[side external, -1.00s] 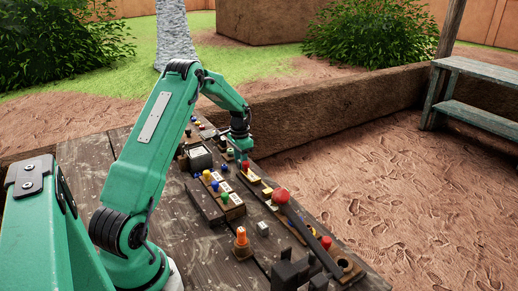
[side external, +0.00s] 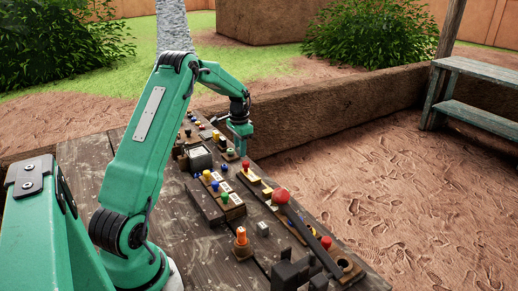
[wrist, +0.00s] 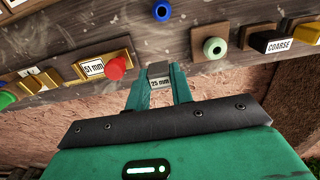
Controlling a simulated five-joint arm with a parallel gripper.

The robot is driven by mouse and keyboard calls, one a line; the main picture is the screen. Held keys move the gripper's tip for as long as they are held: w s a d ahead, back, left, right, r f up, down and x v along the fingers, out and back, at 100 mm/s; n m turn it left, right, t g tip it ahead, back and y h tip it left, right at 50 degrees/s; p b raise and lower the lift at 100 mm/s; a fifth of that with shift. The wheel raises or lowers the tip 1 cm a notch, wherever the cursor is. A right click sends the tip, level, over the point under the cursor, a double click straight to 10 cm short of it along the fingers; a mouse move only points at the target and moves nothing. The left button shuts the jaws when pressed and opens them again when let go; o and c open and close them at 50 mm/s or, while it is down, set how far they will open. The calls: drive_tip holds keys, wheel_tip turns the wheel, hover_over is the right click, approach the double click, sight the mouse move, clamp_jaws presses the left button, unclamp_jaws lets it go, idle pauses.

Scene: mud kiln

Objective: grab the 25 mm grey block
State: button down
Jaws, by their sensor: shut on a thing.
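The grey block (wrist: 159,69) is between the two green fingers of my gripper (wrist: 161,74) in the wrist view. A white label reading 25 mm shows between the fingers. My gripper is shut on the block. In the side view my gripper (side external: 241,146) is over the far right edge of the panel table, and the block is too small and covered to make out there.
A red button (wrist: 115,68) by a 51 mm label, a blue knob (wrist: 161,11) and a pale green ring (wrist: 214,47) are close by. A red-balled lever (side external: 281,197) and an orange knob (side external: 241,237) stand nearer. Sandy ground lies to the right.

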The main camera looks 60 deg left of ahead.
drive_tip(key=shift+r, duration=2.4)
